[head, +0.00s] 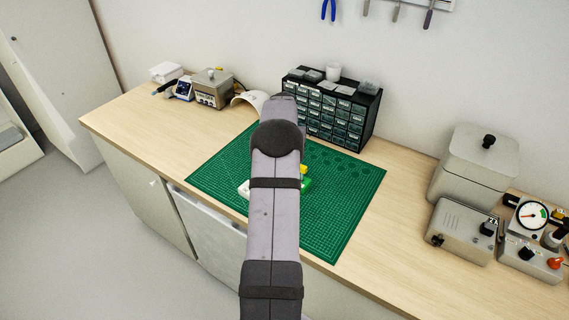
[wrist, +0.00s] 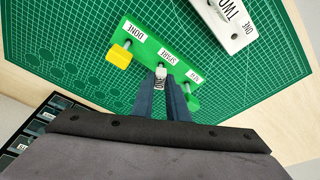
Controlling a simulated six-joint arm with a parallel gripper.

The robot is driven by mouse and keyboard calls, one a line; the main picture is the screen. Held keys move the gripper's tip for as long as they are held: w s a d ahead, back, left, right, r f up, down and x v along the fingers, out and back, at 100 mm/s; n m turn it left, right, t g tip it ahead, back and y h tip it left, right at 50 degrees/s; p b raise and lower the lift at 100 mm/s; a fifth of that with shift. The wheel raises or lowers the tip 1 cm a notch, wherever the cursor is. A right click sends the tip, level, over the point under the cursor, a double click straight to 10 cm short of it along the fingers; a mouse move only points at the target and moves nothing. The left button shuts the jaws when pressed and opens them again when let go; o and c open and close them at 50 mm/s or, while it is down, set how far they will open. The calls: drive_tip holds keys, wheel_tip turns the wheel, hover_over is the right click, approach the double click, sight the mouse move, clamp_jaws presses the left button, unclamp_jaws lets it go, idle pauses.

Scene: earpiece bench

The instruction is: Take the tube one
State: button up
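In the wrist view a green rack (wrist: 142,42) has labels reading DONE, SPARE and a third I cannot read clearly. A yellow piece (wrist: 119,53) sits on the peg by DONE. A small pale piece (wrist: 160,74) stands by SPARE, between the tips of my gripper (wrist: 164,82). I cannot tell whether the fingers touch it. A green piece (wrist: 194,103) is at the third position, beside my right finger. A white block (wrist: 235,32) marked ONE and TWO is at the upper right, partly cut off. No tube is clearly recognisable. My arm hides the gripper in the head view.
The rack and block lie on a green cutting mat (head: 350,190) on a wooden bench (head: 135,120). A drawer cabinet (head: 330,110) stands behind the mat. Grey instruments (head: 463,230) and a lidded tank (head: 475,165) stand at the right. The mat's right side is clear.

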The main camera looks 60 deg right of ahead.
drive_tip(key=shift+d+p+v, duration=0.15)
drive_tip(key=shift+p+v, duration=0.5)
drive_tip(key=shift+v, duration=0.15)
drive_tip(key=shift+d+p+v, duration=0.15)
drive_tip(key=shift+p+v, duration=0.45)
drive_tip(key=shift+v, duration=0.15)
clamp_jaws()
drive_tip(key=shift+w+r+p, duration=0.2)
drive_tip(key=shift+r+p, duration=1.6)
drive_tip(key=shift+r, duration=0.75)
